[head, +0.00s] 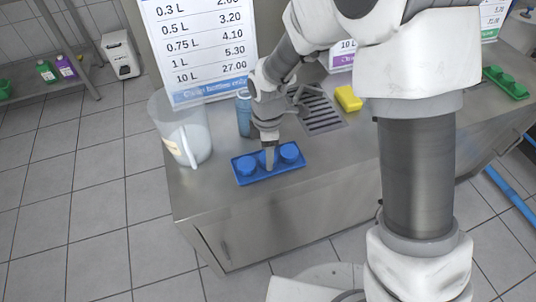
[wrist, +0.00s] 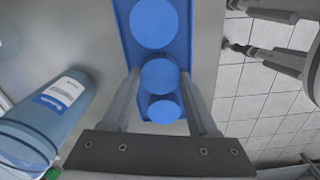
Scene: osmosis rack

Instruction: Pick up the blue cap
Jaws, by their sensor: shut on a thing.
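A blue tray (head: 271,176) holding a row of blue caps lies near the front edge of the steel counter. In the head view one cap (head: 247,165) stands on the left and another cap (head: 289,152) on the right. My gripper (head: 269,164) points down between them and hides the middle. In the wrist view the fingers of my gripper (wrist: 160,77) are shut on the middle blue cap (wrist: 160,76), one on each side. A larger-looking cap (wrist: 154,23) and a smaller-looking cap (wrist: 164,111) sit before and behind it. I cannot tell whether the held cap is off the tray.
A blue bottle (head: 244,117) with a white label stands behind the tray, and a clear pitcher (head: 186,135) stands to the left. A drain grate (head: 322,112) and a yellow sponge (head: 348,98) are to the back right. The counter right of the tray is clear.

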